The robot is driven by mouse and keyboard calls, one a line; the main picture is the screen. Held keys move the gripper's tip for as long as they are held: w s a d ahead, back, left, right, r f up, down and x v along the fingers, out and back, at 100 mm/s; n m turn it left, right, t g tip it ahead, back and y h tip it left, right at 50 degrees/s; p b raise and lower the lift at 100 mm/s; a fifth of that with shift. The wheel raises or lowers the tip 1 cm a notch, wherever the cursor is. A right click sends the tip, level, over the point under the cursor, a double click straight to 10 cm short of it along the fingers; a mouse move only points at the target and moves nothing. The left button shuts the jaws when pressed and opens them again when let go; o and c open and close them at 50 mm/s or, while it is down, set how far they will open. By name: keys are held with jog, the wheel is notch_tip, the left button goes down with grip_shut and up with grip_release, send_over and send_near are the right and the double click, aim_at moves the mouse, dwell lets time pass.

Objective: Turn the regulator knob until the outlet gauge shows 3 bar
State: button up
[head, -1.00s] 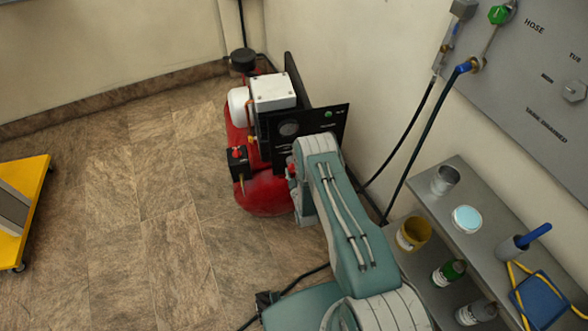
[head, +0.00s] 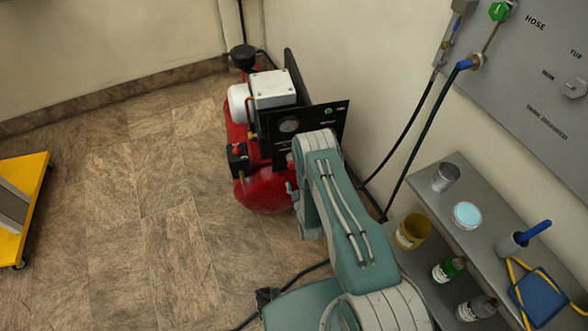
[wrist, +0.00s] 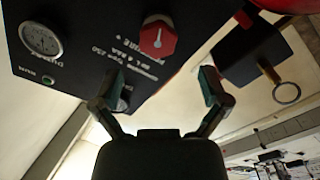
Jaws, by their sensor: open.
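The red regulator knob (wrist: 158,37) with a pale pointer mark sits on the black panel in the wrist view. My gripper (wrist: 160,80) is open, with its two fingers apart and the knob beyond the gap between them, not held. Which is the outlet gauge, and the readings, I cannot make out.
The panel belongs to a red compressor (head: 265,192) near the wall corner. A black box with a ring (wrist: 286,92) juts out right of the knob. A shelf (head: 478,185) with several containers stands right of my arm. Open floor (head: 130,210) lies to the left.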

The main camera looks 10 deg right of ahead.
jog(key=s, duration=0.5)
jog(key=shift+s+a, duration=0.1)
jog(key=shift+s, duration=0.3)
jog(key=shift+w, duration=0.1)
jog(key=w+m, duration=0.2)
jog(key=w, duration=0.2)
jog(key=w+m, duration=0.1)
jog(key=w, duration=0.3)
jog(key=w+m, duration=0.2)
jog(key=w, duration=0.2)
jog(key=shift+w+d+m, duration=0.15)
jog(key=shift+d+m, duration=0.05)
jog(key=shift+m, duration=0.1)
jog(key=shift+r, duration=0.1)
jog(key=c, duration=1.1)
